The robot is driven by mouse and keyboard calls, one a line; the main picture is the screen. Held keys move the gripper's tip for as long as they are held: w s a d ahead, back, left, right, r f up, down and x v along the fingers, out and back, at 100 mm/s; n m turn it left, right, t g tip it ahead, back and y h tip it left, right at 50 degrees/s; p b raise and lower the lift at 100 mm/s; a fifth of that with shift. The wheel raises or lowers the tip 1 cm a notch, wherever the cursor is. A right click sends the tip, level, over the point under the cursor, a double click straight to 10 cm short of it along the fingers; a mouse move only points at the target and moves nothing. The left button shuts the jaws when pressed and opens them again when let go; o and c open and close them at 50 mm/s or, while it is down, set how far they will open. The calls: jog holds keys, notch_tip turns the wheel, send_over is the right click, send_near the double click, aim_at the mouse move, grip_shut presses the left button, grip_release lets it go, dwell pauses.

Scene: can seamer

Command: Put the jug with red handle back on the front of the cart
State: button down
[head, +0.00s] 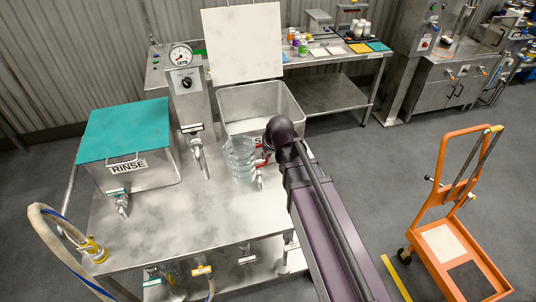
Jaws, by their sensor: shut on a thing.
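The jug with red handle (240,160) is clear and ribbed. It is upright at the right part of the steel bench, in front of the open basin. Its red handle faces right, toward my gripper (266,151). My gripper is small in view and partly hidden by my dark wrist; it is shut on the jug at its handle. I cannot tell whether the jug's base touches the bench. The orange cart (419,244) stands on the floor at the right. Its deck has a white pad (443,243) and a dark pad (471,281), both bare.
The steel bench (165,225) holds a teal-lidded RINSE tank (127,145), a gauge column (187,90) and an open basin (262,105) with a raised lid. A hose (50,225) loops at the left. Clear floor lies between bench and cart, with a yellow strip (396,277).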

notch_tip(320, 180, down, 12)
jog(key=b, duration=1)
jog(key=shift+r, duration=0.25)
jog(key=shift+a, duration=0.1)
